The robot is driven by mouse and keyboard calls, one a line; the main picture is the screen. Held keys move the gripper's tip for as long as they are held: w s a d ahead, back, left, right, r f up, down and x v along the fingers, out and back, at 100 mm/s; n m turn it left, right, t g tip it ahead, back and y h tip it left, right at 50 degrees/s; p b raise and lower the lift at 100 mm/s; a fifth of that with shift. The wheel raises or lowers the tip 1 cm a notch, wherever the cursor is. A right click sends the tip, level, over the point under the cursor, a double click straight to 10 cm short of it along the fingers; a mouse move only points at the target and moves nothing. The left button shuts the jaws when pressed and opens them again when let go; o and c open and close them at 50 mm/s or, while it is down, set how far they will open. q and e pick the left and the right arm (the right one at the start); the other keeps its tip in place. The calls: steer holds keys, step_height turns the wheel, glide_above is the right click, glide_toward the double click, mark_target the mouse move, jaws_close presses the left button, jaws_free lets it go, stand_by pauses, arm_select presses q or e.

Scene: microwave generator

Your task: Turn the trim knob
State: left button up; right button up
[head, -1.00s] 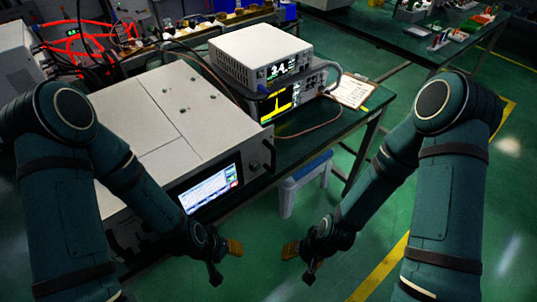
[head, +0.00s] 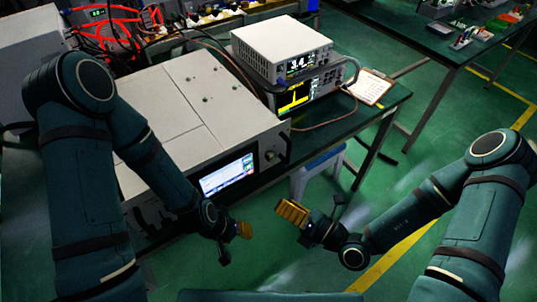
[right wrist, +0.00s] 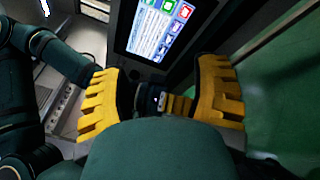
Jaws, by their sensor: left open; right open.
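The microwave generator is a large beige box (head: 185,105) on the bench at left centre in the head view. Its front panel has a lit screen (head: 228,177), which also shows in the right wrist view (right wrist: 158,28). A small dark knob (head: 270,156) sits right of the screen; I cannot read its label. My left gripper (head: 243,230) is open and empty, in front of and below the screen. My right gripper (head: 292,212) is open and empty, right of the left one and away from the panel. Its yellow fingers frame the right wrist view, with the left gripper (right wrist: 178,104) between them.
Two stacked instruments (head: 283,50) stand behind the generator, with cables looping around them. A clipboard (head: 370,86) lies at the bench's right end. A stool (head: 318,168) stands beside the bench. Green floor to the right is open.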

mark_target(272, 160)
steer(key=w+d+m+t+h, duration=0.4)
steer(key=m, duration=0.2)
steer(key=shift+n, duration=0.3)
steer(key=b+x, duration=0.2)
steer(key=x, duration=1.1)
steer(key=shift+w+a, duration=0.15)
steer(key=shift+w, duration=0.1)
steer(key=shift+c, duration=0.4)
jaws_close()
